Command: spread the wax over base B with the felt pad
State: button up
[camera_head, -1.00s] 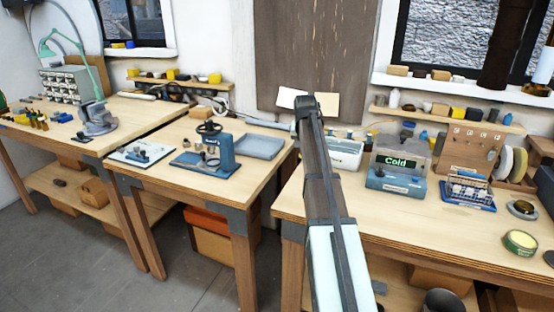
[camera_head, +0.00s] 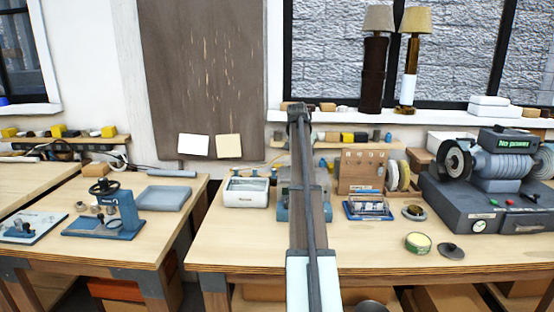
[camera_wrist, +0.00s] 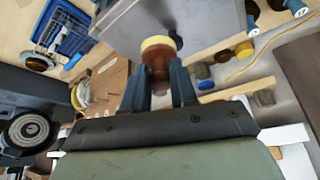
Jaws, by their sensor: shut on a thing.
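My gripper (camera_wrist: 160,88) is shut on the felt pad (camera_wrist: 158,46), a short brown handle with a pale yellow end, in the wrist view. In the head view my arm hides the gripper. A round tin with a green rim and yellowish top (camera_head: 418,243), which looks like the wax tin, stands on the right-hand bench. A dark disc (camera_head: 450,251) lies just right of it. A grey ringed disc (camera_head: 414,212) lies behind the tin. I see no letter marking base B, so I cannot tell which piece it is.
A blue rack (camera_head: 368,208) stands left of the ringed disc. A large grinder-like machine (camera_head: 490,185) fills the bench's right end. A white bin (camera_head: 246,192) stands left of my arm. Two lamps (camera_head: 376,60) stand on the windowsill. Bare bench (camera_head: 370,250) lies left of the tin.

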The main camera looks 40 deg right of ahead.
jog(key=shift+s+d+f+m+g, duration=0.6)
jog(key=shift+s+d+f+m, duration=1.15)
jog(key=shift+s+d, duration=3.55)
jog(key=shift+s+d+f+m+g, duration=0.75)
jog(key=shift+s+d+f, duration=2.4)
jog(key=shift+s, duration=3.7)
jog(key=shift+s+d+f+m+g, duration=0.45)
jog(key=shift+s+d+f+m, duration=1.05)
jog(key=shift+s+d, duration=4.15)
jog(key=shift+s+a+r, duration=0.15)
jog(key=shift+s+a, duration=0.25)
jog(key=shift+a, duration=0.05)
